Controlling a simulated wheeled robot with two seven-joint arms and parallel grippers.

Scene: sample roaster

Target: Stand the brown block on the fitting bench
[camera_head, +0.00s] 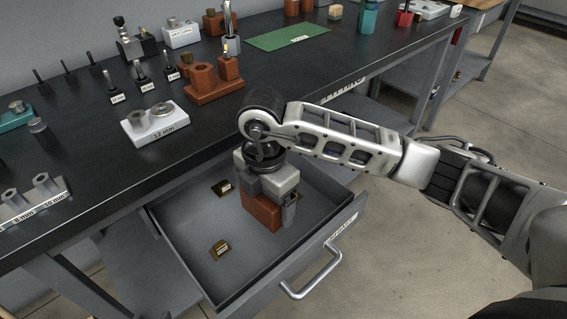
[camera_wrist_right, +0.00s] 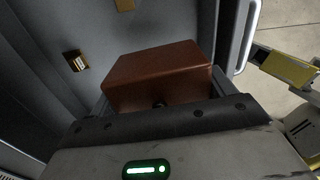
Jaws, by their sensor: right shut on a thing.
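The brown block (camera_head: 262,212) is a plain reddish-brown box, inside or just above the open drawer. My right gripper (camera_head: 268,190) reaches down from above and is shut on it. In the right wrist view the block (camera_wrist_right: 158,78) sits between the fingers, with its top and one side showing. I cannot tell whether its underside touches the drawer floor. The fitting bench (camera_head: 300,72) has a dark top and a label on its front edge, behind and above the drawer.
On the bench stand a brown stepped piece (camera_head: 212,88), a white labelled holder (camera_head: 155,124) and a green mat (camera_head: 290,37). Bare bench lies right of the brown piece.

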